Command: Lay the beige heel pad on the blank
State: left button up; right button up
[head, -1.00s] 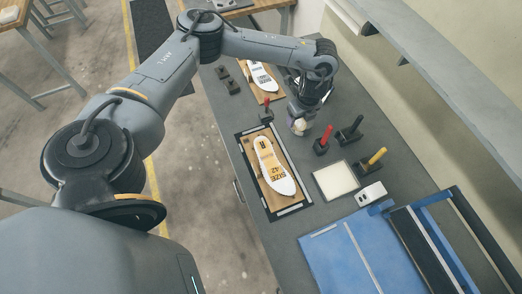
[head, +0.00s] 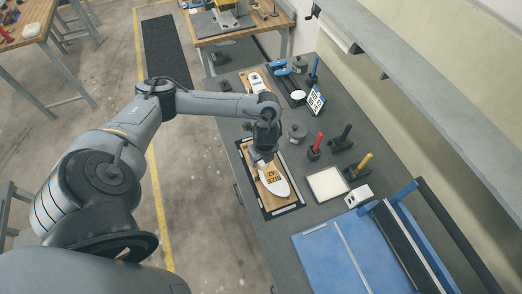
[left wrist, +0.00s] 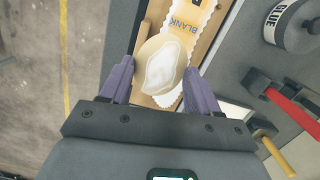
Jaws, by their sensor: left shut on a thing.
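The blank (head: 278,187) is a white insole marked SIZE 42, lying on a wooden board in a dark frame. It also shows in the left wrist view, with the word BLANK on it (left wrist: 200,10). My left gripper (head: 258,159) is over the upper part of the blank and hides it. In the left wrist view its purple fingers (left wrist: 157,88) are shut on the beige heel pad (left wrist: 144,56), which has a large white patch on its face. The pad overlaps the blank in this view; I cannot tell whether they touch. My right gripper is not in view.
A grey glue tin (head: 297,132) stands near the gripper. Red (head: 315,146), black (head: 341,138) and yellow (head: 360,166) handled tools stand to the right. A pale tray (head: 327,184) and a blue press (head: 350,250) are nearer. Another insole (head: 256,82) lies farther back.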

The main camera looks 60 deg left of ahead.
pick_arm(q)
jog(key=w+a+f+b, duration=0.1)
jog(key=a+f, duration=0.1)
jog(key=w+a+f+b, duration=0.2)
jog(key=a, duration=0.1)
jog(key=w+a+f+b, duration=0.1)
jog(key=a+f, duration=0.1)
jog(key=a, duration=0.1)
jog(key=shift+w+b, duration=0.2)
jog(key=shift+b, duration=0.15)
jog(key=shift+w+a+f, duration=0.15)
jog(key=shift+w+a, duration=0.05)
jog(key=shift+a, duration=0.2)
jog(key=shift+a+f+b, duration=0.1)
jog(key=shift+f+b, duration=1)
jog(key=shift+f, duration=0.85)
jog(key=shift+f, duration=0.15)
jog(key=o, duration=1)
